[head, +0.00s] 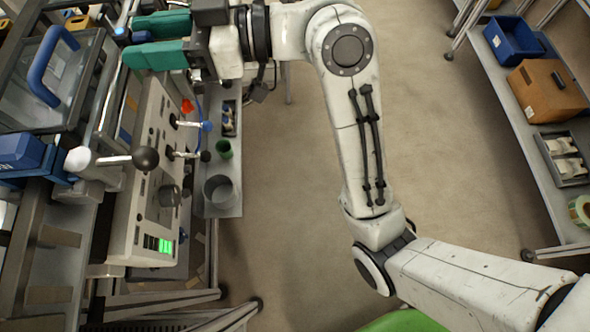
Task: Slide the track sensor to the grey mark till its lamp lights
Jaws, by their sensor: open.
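My gripper (128,39) is at the upper left with its two green fingers pointing left. The fingers are apart, over the machine's rail area. Small dark and metal parts show near the fingertips, but I cannot tell whether one is the track sensor. I cannot make out the grey mark or tell which light is the sensor's lamp. A green lit display (165,245) glows on the machine's pale control panel (147,205).
A lever with a black ball knob (146,158) juts over the panel. A blue handle (45,68) tops a clear cover. A narrow shelf (228,190) holds a grey cup (218,190). Another shelf at right holds a blue bin (512,38) and a cardboard box (546,90). Bare floor lies between.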

